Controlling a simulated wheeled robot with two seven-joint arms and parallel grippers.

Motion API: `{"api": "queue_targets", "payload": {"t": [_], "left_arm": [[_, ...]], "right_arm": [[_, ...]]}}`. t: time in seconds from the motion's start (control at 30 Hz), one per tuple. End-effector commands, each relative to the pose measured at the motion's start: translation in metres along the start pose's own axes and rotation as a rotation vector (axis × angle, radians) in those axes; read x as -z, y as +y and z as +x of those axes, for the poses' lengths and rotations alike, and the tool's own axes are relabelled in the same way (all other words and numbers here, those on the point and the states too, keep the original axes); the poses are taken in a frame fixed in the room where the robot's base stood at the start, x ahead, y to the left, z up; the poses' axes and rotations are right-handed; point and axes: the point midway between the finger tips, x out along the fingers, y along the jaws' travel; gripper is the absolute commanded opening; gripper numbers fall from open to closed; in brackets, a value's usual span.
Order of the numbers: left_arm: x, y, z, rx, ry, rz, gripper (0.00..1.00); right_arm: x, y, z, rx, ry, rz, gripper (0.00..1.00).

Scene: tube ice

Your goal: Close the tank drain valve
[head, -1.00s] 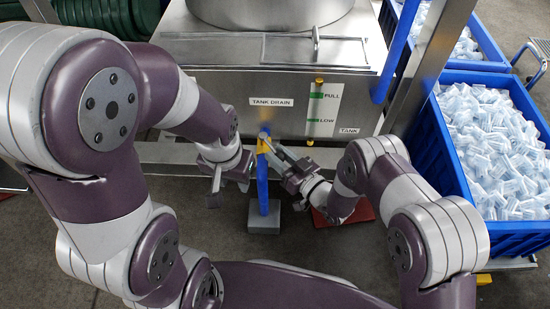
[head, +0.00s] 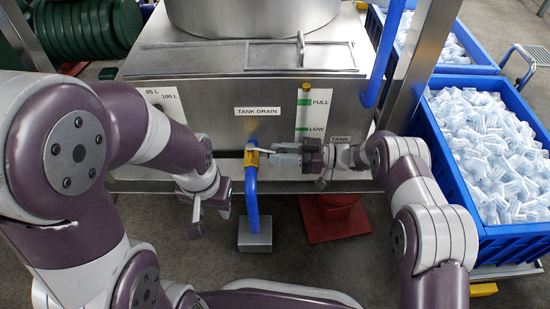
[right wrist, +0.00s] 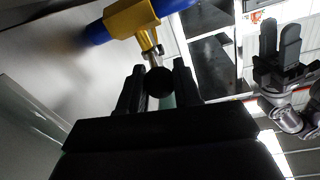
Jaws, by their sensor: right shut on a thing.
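The yellow drain valve (head: 252,157) sits under the TANK DRAIN label, with a blue hose (head: 251,190) running down from it. In the right wrist view, the valve body (right wrist: 133,17) has a short metal lever stem (right wrist: 153,57) ending in a dark knob (right wrist: 160,82). My right gripper (head: 285,154) reaches in from the right and is shut on this knob. The lever points right, roughly crosswise to the hose. My left gripper (head: 208,208) hangs left of the hose, apart from it; its fingers also show in the right wrist view (right wrist: 279,42), their gap unclear.
The steel tank (head: 240,80) stands behind the valve. A grey block (head: 255,237) sits at the hose's lower end, and a red plate (head: 333,224) lies on the floor to its right. A blue crate (head: 485,232) of tube ice stands at the right.

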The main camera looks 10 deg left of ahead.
Motion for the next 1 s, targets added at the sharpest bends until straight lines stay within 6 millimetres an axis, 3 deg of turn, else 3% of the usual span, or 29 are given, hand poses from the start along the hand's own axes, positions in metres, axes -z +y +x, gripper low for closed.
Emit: {"api": "queue_targets", "payload": {"t": [0.57, 0.6, 0.67, 1.0], "left_arm": [[-0.0002, 0.0000, 0.0024, 0.000, 0.000, 0.000, 0.40], [-0.0003, 0.0000, 0.0024, 0.000, 0.000, 0.000, 0.40], [-0.0003, 0.0000, 0.0024, 0.000, 0.000, 0.000, 0.40], [0.0002, 0.0000, -0.0015, 0.000, 0.000, 0.000, 0.40]], "right_arm": [[0.0047, 0.0024, -0.0029, 0.024, 0.001, -0.007, 0.00], [0.0048, 0.0025, -0.0028, 0.024, 0.001, -0.007, 0.39], [0.0047, 0.0025, -0.0030, 0.024, 0.001, -0.007, 0.58], [0.0072, 0.0012, -0.0035, 0.023, -0.002, -0.003, 0.58]]}}
